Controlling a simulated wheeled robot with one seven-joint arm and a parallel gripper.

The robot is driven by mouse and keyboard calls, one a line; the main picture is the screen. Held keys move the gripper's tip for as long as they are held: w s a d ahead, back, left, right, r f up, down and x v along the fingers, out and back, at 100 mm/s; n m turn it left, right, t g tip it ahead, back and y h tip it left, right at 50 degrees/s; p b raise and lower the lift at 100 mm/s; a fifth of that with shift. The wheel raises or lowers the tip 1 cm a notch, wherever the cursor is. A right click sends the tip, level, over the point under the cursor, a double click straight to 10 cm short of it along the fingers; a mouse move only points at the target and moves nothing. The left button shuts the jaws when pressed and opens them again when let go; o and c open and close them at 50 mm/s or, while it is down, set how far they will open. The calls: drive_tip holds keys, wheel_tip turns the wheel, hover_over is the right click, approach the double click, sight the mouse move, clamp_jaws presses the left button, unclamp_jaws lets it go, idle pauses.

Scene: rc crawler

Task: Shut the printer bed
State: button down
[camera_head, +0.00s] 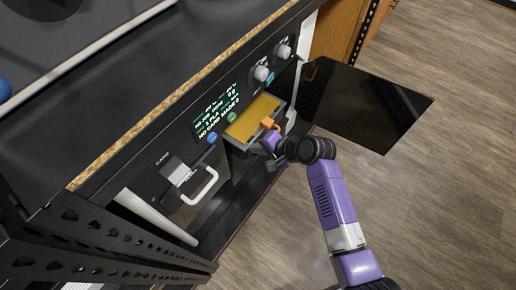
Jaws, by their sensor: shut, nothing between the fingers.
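The printer bed (252,118), a tray with a yellow surface, sticks out from the black printer front (150,165), below the knobs and to the right of the lit green-text display (216,114). My gripper (270,127) is at the tray's front right edge. It looks shut, with nothing seen in it. A small orange piece shows at its tip; I cannot tell whether it belongs to the gripper or the tray. Whether the gripper touches the tray is also unclear. My purple arm comes in from the lower right.
A dark glossy panel (365,105) juts out over the floor on the right. A white handle (206,188) sticks out from the front, left of the tray. Two grey knobs (262,73) sit above the tray. Wooden floor (450,180) is clear at right.

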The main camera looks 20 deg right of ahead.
sight(240, 140)
drive_tip(key=shift+w, duration=0.1)
drive_tip(key=shift+w+a+p, duration=0.3)
drive_tip(key=shift+w+a, duration=0.5)
drive_tip(key=shift+w, duration=0.3)
drive_tip(key=shift+w+a+p, duration=0.3)
drive_tip(key=shift+w+a, duration=0.5)
drive_tip(key=shift+w, duration=0.25)
